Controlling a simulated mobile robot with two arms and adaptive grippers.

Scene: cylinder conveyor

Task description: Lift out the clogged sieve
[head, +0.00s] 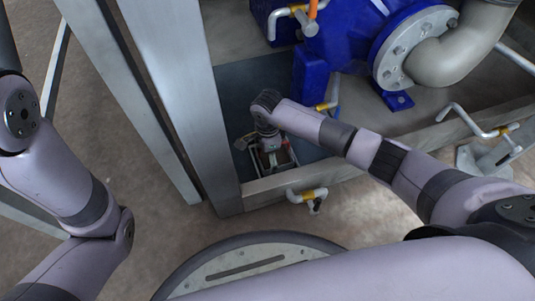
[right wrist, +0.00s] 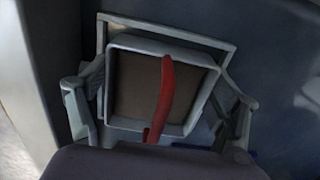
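The sieve (right wrist: 133,85) is a square, pale grey-framed box with a dark brown face and a red handle (right wrist: 165,95) across it. In the right wrist view it sits between the spread fingers of my right gripper. My right gripper (head: 269,150) points down over it in the head view and hides most of it. The fingers are open, one on each side of the sieve, and I see a gap to it. Whether the fingertips reach down beside the frame is unclear. My left arm shows at the left of the head view, but its gripper is out of view.
A blue pump (head: 345,45) with a grey pipe (head: 455,55) stands behind the right arm. A metal post (head: 185,90) rises close at the left. A metal beam (head: 330,172) with a yellow-marked handle (head: 308,194) runs along the front.

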